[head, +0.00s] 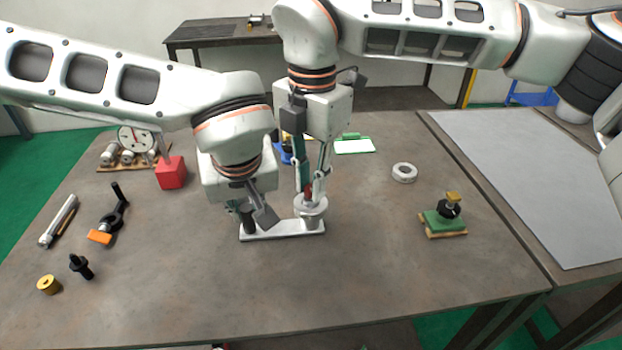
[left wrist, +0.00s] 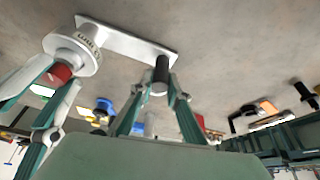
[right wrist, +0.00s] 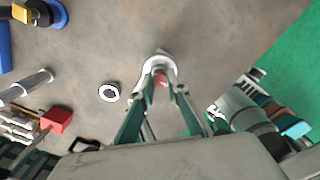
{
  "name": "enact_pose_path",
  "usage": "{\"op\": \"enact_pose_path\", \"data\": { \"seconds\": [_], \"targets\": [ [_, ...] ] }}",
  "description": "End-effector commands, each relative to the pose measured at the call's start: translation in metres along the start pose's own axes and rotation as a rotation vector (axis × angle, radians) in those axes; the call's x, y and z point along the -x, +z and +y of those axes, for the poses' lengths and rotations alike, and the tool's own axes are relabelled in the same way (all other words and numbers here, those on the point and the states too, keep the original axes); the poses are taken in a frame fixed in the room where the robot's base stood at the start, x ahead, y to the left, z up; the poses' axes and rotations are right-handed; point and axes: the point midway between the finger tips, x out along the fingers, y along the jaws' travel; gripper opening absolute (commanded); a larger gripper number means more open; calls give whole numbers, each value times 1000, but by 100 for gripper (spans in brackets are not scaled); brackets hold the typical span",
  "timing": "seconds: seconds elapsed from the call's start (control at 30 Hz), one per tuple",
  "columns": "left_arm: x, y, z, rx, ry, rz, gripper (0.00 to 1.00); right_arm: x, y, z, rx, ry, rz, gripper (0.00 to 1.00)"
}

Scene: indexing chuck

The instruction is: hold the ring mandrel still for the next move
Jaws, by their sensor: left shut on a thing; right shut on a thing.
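A pale base plate (head: 283,235) lies on the table and carries a round graduated chuck (head: 312,206) at its right end. A red-topped piece (left wrist: 60,73) stands at the chuck's centre; it may be the ring mandrel, but I cannot be sure. My right gripper (right wrist: 160,82) is shut on this piece from above. A black upright cylinder (left wrist: 161,70) stands at the plate's other end. My left gripper (left wrist: 155,92) is shut on this cylinder. In the head view my wrists partly hide both grips.
A grey ring (head: 404,172) and a green block with a knob (head: 443,222) lie to the right. A red cube (head: 170,172), a black crank (head: 112,212), a silver rod (head: 60,220) and a brass bushing (head: 48,285) lie left. The table front is clear.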

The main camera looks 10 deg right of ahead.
Motion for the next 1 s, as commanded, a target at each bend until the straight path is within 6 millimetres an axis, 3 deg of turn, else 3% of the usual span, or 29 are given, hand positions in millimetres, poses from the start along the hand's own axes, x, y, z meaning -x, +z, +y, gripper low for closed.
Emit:
{"op": "enact_pose_path", "data": {
  "seconds": [0.4, 1.0],
  "targets": [
    [2, 0, 2, -2, 4, 2, 0, 1, 0, 0, -254, 3, 0, 0],
    [2, 0, 2, -2, 5, 2, 0, 1, 0, 0, -318, 4, 0, 0]
  ]
}}
